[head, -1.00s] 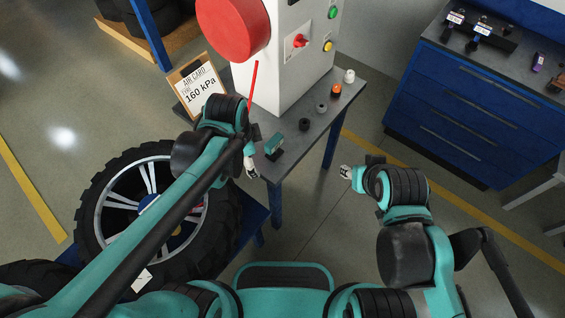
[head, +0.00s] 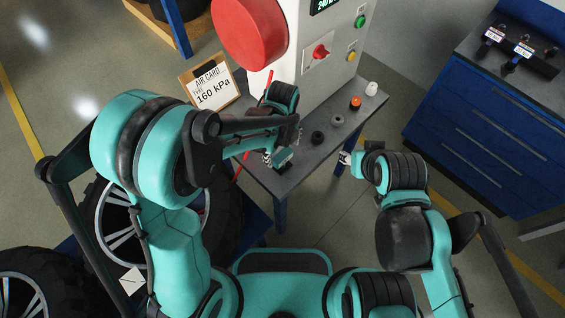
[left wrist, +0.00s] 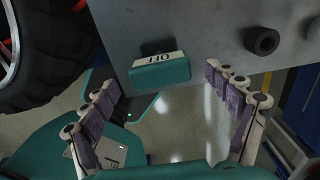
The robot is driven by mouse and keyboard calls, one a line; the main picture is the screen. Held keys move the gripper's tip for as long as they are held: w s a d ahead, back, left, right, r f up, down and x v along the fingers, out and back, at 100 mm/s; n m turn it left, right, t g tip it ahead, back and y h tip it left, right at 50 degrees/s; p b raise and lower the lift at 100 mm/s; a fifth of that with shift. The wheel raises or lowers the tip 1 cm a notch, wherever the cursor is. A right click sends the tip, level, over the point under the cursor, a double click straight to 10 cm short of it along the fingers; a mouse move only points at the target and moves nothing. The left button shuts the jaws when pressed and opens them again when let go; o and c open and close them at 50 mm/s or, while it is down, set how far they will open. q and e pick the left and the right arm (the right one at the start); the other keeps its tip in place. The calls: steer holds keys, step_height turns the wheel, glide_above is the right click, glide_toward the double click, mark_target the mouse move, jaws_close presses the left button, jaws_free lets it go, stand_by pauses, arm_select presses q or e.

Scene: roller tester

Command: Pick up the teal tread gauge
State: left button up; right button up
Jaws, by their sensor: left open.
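The teal tread gauge (left wrist: 160,74) lies at the near edge of the grey bench top, a teal block with a pale printed label and a dark part behind it. My left gripper (left wrist: 168,112) is open in the left wrist view, with one finger at each side of the gauge's lower end and gaps to both. In the head view the left gripper (head: 272,158) is at the bench edge by the gauge (head: 284,157), partly hidden by my arm. My right gripper (head: 345,158) is right of the bench, too small to read its jaws.
The bench top (head: 318,158) also bears dark, orange and white round pieces (head: 355,102) along its right side. The white machine (head: 325,60) with a red drum and an air card (head: 208,86) stand behind. A tyre (head: 225,215) is left. A blue cabinet (head: 480,120) is right.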

arm_select(q)
step_height(320, 180, down, 2)
steer(key=shift+f+b, duration=0.25)
steer(key=shift+b, duration=0.05)
steer(key=c, duration=1.5)
steer(key=shift+r, duration=0.15)
